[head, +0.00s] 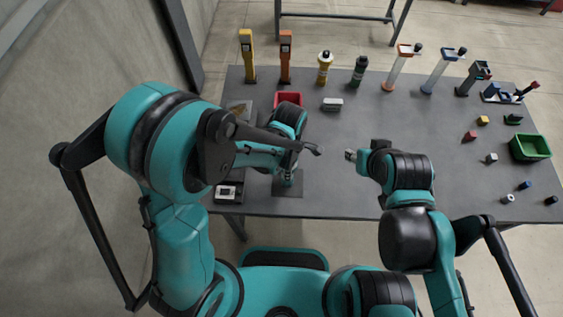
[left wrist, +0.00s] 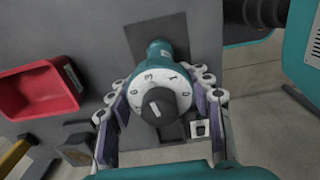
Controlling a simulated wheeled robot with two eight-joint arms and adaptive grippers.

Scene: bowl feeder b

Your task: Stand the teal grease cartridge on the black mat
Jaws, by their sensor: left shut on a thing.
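The teal grease cartridge (left wrist: 156,60) has a white numbered dial cap with a black knob, facing the left wrist camera. My left gripper (left wrist: 162,105) is shut on it, one finger on each side near the cap. In the head view, the cartridge (head: 290,179) shows small and upright below my left gripper (head: 290,164), over the black mat (head: 280,191). The mat (left wrist: 205,35) also shows behind the cartridge in the wrist view. I cannot tell whether the cartridge's base touches it. My right gripper (head: 350,155) is over the table's middle, too small to read.
A red bin (head: 288,99) stands behind my left gripper. A black tray with a white item (head: 228,191) lies left of the mat. Several tools and bottles line the table's back edge. A green bin (head: 530,147) and small parts are at the right.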

